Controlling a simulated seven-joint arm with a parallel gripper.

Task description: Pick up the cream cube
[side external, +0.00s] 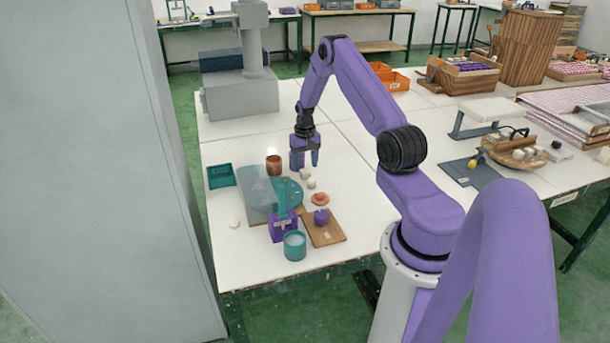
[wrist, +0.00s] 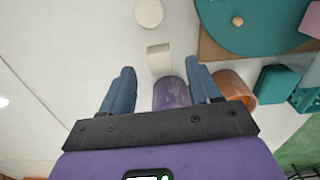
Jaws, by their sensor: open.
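The cream cube (wrist: 159,58) lies on the white table, just beyond and between my fingertips in the wrist view. In the side view a small cream block (side external: 304,174), apparently the cube, sits just below my gripper (side external: 306,164). My gripper is open, its two blue fingers spread, and it points down above the table. It also shows in the wrist view (wrist: 160,68). The cube looks apart from both fingers. A purple rounded thing (wrist: 172,92) shows between the fingers, close to the cube; I cannot tell how far below them it is.
A pale round piece (wrist: 149,12) lies beyond the cube. A brown cup (side external: 274,165) stands close to my gripper on the left. The table right of the gripper is clear.

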